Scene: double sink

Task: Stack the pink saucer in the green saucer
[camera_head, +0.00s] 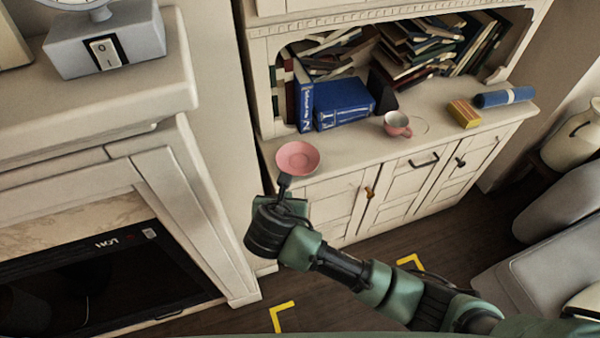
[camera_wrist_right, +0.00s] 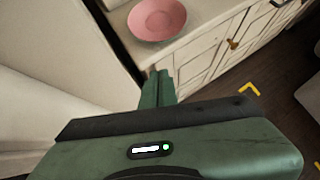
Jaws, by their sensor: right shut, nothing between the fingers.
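The pink saucer (camera_head: 298,157) lies at the near left corner of the white cabinet's counter. It also shows at the top of the right wrist view (camera_wrist_right: 157,18). My right gripper (camera_head: 284,180) is just in front of the saucer's near edge, with its fingers shut and empty. In the right wrist view the fingertips (camera_wrist_right: 158,74) point toward the saucer, with a visible gap between them. I cannot make out a green saucer in either view. My left gripper is not in view.
A pink and white cup (camera_head: 397,125) stands on the counter (camera_head: 352,150), right of the saucer. Blue books (camera_head: 342,103) stand behind. A yellow box (camera_head: 464,113) and a blue roll (camera_head: 504,97) lie farther right. A pale fireplace (camera_head: 165,160) borders the left.

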